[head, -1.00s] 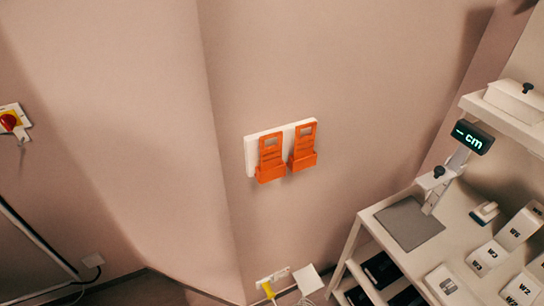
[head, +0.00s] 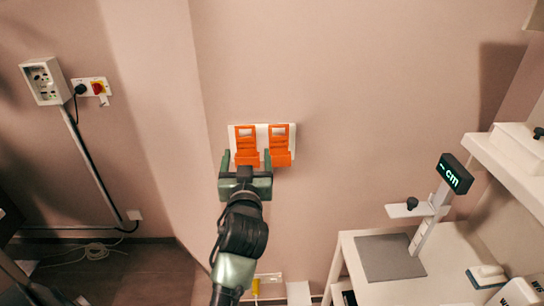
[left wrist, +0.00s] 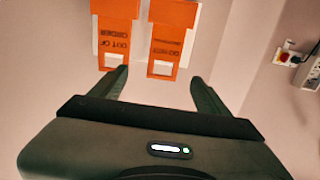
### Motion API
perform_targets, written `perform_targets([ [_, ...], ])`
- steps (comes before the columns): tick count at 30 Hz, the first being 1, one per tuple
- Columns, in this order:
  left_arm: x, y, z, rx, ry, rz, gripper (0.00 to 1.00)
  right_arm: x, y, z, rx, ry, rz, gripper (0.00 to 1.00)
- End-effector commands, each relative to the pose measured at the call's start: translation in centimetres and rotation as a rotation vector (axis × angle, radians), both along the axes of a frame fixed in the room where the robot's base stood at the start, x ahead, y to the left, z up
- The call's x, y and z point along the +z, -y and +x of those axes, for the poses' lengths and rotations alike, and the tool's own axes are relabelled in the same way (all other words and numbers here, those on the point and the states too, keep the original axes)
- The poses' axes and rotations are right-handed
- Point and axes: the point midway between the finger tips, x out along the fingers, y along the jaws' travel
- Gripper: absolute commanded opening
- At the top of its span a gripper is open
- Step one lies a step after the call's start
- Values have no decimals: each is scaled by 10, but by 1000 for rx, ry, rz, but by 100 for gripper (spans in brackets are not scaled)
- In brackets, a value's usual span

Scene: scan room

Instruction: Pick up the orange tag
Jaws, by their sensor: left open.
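Two orange tags hang side by side on a white wall plate (head: 262,129). The left tag (head: 245,137) and the right tag (head: 279,140) show in the head view, each with a window near its top and a wider lower part. My left gripper (head: 247,157) is open and empty, with its fingers either side of the left tag's lower part. In the left wrist view the picture is turned over, so that tag (left wrist: 170,38) is on the right, between the fingers (left wrist: 159,77). The other tag (left wrist: 114,38) reads "OUT OF ORDER". Contact cannot be told. My right gripper is not in view.
A socket box (head: 42,81) and a red-yellow switch (head: 98,88) are on the wall at left. A white table (head: 400,289) with a grey mat (head: 388,257) and a "cm" display (head: 455,173) stands at right. The wall around the plate is clear.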

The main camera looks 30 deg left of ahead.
Motion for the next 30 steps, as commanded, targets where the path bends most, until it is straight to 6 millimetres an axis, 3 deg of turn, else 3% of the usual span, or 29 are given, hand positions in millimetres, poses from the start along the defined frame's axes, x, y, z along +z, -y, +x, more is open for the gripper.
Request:
perform_targets([
  [3,10,-7,3,14,16,1,76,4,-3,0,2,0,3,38],
  [12,14,-23,36,11,13,1,76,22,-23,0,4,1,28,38],
  [18,12,-36,61,11,13,2,76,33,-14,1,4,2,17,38],
  [27,10,-39,66,10,15,-1,76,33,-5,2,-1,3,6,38],
  [28,10,-39,66,10,15,-1,74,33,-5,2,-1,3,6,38],
  [30,10,-39,66,10,15,-1,54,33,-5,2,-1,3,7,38],
])
